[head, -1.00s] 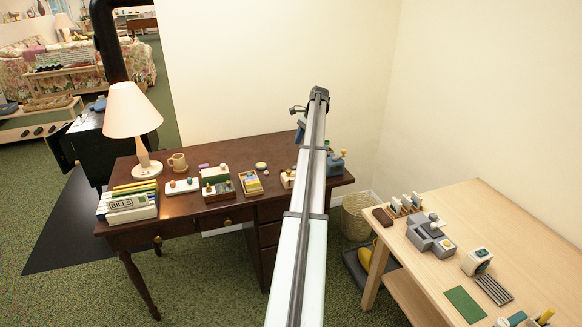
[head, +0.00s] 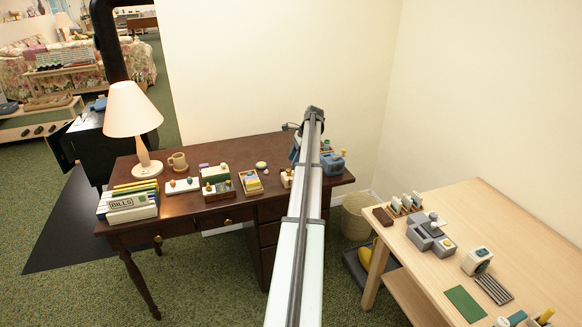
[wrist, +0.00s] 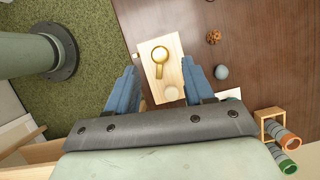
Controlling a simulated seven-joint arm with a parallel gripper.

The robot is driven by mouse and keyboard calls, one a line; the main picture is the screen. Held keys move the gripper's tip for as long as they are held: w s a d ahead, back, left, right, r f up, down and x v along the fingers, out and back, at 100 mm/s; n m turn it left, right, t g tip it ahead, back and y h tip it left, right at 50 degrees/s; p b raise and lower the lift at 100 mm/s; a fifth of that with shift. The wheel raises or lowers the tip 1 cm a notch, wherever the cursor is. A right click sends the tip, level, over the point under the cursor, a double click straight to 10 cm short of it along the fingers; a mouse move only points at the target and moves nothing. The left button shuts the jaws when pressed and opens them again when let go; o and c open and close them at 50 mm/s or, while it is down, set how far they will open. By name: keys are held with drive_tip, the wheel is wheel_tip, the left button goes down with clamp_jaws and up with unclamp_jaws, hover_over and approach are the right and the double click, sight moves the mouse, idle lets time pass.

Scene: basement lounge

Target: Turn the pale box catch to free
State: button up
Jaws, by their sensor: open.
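The pale box (wrist: 160,77) lies on the dark wood desk in the wrist view, ahead of my fingers. A brass ring-shaped catch (wrist: 161,57) with a short stem sits on its top, and a round pale knob (wrist: 171,93) sits nearer to me. My gripper (wrist: 161,82) is open, its two blue fingers spread on either side of the box's near part, with nothing held. I cannot tell their height above it. In the head view, a small pale box (head: 286,178), seemingly the same one, is partly hidden by my arm. My gripper (head: 295,152) shows only partly there.
A blue-grey ball (wrist: 222,72) and a brown cookie-like piece (wrist: 213,37) lie right of the box. A wooden rack (wrist: 270,124) with coloured cylinders stands further right. A pale table (head: 500,225) stands at right.

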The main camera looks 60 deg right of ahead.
sight(289, 170)
drive_tip(key=shift+x, duration=2.05)
drive_tip(key=shift+c, duration=0.3)
clamp_jaws()
